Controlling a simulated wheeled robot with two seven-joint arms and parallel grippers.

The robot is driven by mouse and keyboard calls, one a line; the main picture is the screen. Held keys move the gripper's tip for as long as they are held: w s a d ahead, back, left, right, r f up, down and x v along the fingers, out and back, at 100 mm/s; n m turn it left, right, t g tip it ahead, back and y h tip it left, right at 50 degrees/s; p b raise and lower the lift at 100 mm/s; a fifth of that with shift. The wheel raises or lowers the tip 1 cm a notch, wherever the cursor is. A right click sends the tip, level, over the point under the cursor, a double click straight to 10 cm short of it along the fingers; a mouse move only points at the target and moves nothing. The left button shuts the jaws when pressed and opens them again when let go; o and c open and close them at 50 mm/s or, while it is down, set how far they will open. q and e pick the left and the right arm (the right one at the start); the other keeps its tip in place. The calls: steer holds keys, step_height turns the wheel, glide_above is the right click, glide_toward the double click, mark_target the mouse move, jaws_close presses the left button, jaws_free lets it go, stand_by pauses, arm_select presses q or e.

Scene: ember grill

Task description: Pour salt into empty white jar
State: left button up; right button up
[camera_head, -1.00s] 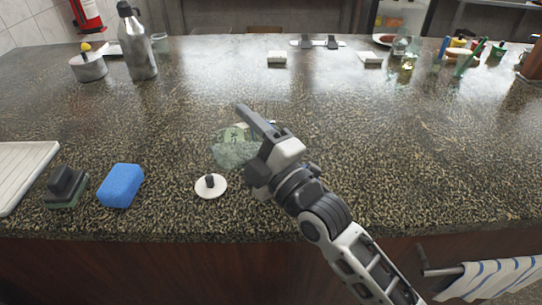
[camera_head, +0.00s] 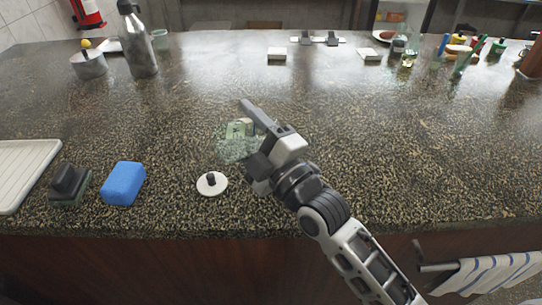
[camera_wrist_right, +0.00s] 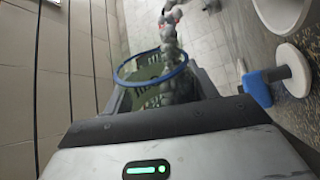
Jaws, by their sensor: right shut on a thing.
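My right gripper (camera_head: 262,128) is shut on a see-through greenish jar (camera_head: 238,150) with a pale label, low over the front middle of the counter. In the right wrist view the jar sits between the fingers (camera_wrist_right: 160,95), and its round blue rim (camera_wrist_right: 152,67) shows. The jar's contents cannot be made out clearly, and the gripper hides part of it. A white round lid (camera_head: 212,184) with a dark knob lies on the counter just left of the gripper. I cannot pick out the empty white jar for certain. My left gripper is not in view.
A blue sponge (camera_head: 123,184), a dark scrubber (camera_head: 69,186) and a white tray (camera_head: 22,170) lie at the left front. A pot (camera_head: 88,64) and metal bottle (camera_head: 137,45) stand behind. Small white blocks (camera_head: 277,54) are at the back. The counter's right middle is clear.

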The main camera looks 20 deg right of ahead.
steer(key=shift+w+d+r+m+h+p, duration=0.15)
steer(key=shift+d+r+m+h+p, duration=0.15)
steer(key=shift+m+p, duration=0.6)
stand_by(1.9)
